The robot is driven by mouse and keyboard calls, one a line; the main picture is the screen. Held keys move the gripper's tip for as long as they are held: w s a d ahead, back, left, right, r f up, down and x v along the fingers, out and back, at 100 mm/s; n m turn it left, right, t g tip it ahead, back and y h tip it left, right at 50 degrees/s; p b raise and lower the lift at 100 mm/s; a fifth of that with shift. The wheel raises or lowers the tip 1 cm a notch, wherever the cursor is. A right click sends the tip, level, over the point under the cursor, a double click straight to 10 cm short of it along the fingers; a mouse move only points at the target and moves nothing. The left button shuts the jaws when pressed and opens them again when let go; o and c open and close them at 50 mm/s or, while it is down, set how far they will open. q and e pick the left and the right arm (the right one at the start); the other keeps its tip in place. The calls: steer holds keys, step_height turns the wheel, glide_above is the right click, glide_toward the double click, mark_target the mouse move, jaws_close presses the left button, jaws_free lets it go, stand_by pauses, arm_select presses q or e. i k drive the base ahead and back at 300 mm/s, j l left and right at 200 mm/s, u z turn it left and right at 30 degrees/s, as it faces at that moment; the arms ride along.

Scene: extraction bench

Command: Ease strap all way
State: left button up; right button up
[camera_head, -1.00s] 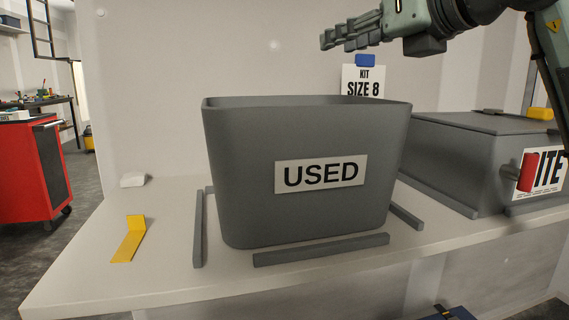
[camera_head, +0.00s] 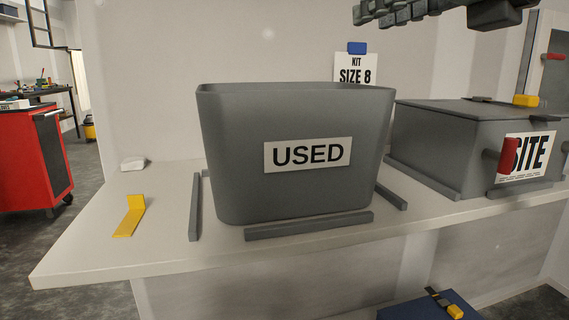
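A grey lidded box labelled "SITE" (camera_head: 440,137) stands on the right of the bench. A dark strap or latch piece (camera_head: 481,99) lies on its lid, with a yellow block (camera_head: 526,101) near it. A blue case (camera_head: 428,308) is low at the bottom edge, partly cut off, with a dark strap (camera_head: 438,297) and a yellow end piece (camera_head: 455,311). I cannot tell which strap is the task's. My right gripper (camera_head: 366,14) is at the top edge, above and apart from everything; its finger opening does not show clearly. My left gripper is not in view.
A large grey "USED" bin (camera_head: 300,190) stands mid-bench between low grey rails (camera_head: 310,226). A yellow bent piece (camera_head: 130,217) lies on the bench (camera_head: 90,250) at left. A red handle (camera_head: 507,155) sits at the box front. A red cabinet (camera_head: 32,155) is far left.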

mark_target(524, 101)
steer(key=k+l, duration=0.65)
steer(key=k, duration=0.1)
